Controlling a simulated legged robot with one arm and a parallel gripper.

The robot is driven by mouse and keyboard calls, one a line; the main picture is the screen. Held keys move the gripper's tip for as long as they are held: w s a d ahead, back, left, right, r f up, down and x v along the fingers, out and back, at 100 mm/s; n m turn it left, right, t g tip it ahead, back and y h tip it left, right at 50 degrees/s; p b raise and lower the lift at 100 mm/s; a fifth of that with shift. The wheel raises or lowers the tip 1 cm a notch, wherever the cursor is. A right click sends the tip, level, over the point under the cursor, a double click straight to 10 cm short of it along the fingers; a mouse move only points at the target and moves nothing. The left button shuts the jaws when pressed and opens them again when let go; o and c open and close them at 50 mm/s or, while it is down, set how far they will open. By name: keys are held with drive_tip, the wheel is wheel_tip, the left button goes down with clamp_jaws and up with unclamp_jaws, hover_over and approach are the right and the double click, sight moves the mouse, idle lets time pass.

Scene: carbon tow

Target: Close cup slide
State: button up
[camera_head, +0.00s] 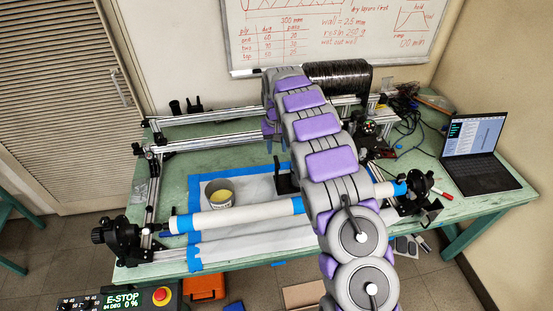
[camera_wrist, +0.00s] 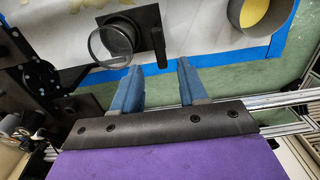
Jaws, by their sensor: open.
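A black plate with a clear round cup (camera_wrist: 112,43) on it lies on the white sheet in the wrist view; it looks like the cup slide, though I cannot tell whether it is open or closed. A black bracket-like part (camera_head: 286,180), likely the same piece, stands left of my arm in the head view. My gripper (camera_wrist: 160,68) is open and empty, its two blue fingers apart and pointing toward the plate's near edge. Contact cannot be told.
A grey cup with yellow contents (camera_head: 219,194) stands on the blue-taped sheet; it also shows in the wrist view (camera_wrist: 236,15). A white roller (camera_head: 245,216) spans the front. Metal rails (camera_head: 205,140) cross the green table. A laptop (camera_head: 478,150) sits right.

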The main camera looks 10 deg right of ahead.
sight(277, 161)
wheel_tip(277, 161, down, 6)
drive_tip(key=shift+f, duration=0.1)
idle(0.4)
clamp_jaws()
idle(0.5)
